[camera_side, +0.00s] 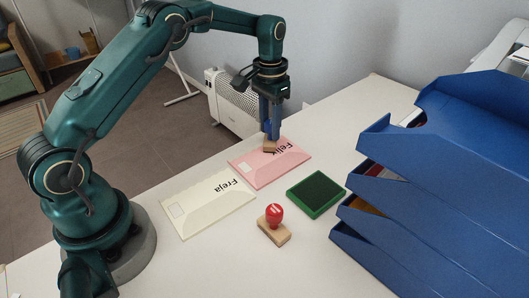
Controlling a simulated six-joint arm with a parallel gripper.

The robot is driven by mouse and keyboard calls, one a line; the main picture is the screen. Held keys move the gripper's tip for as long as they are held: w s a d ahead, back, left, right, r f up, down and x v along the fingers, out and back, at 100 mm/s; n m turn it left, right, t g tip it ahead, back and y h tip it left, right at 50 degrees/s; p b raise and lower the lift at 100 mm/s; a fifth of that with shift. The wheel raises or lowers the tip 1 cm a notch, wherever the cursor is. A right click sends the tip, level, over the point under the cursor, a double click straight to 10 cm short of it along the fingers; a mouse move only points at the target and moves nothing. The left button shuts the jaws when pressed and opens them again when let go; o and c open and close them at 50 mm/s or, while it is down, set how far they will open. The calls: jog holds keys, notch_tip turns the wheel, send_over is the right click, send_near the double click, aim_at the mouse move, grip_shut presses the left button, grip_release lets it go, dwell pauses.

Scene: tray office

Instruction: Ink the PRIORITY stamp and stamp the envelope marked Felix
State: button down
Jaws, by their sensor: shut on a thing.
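My gripper (271,132) is shut on a stamp with a wooden base (269,147); the jaws hide most of its handle. The stamp is at the far edge of the pink envelope marked Felix (256,173). I cannot tell whether its base touches the paper. The cream envelope marked Freja (205,213) lies to the left. A green ink pad (317,193) lies open on the table, right of the envelopes. Another stamp with a red knob (275,216) and a wooden base stands in front of the pad. I cannot read a word on either stamp.
A tall stack of blue trays (470,175) stands at the right, close to the ink pad. The white table (205,270) is clear at the front. A white heater (232,105) stands behind the table's far edge.

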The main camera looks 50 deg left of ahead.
jog(key=shift+r, duration=3.5)
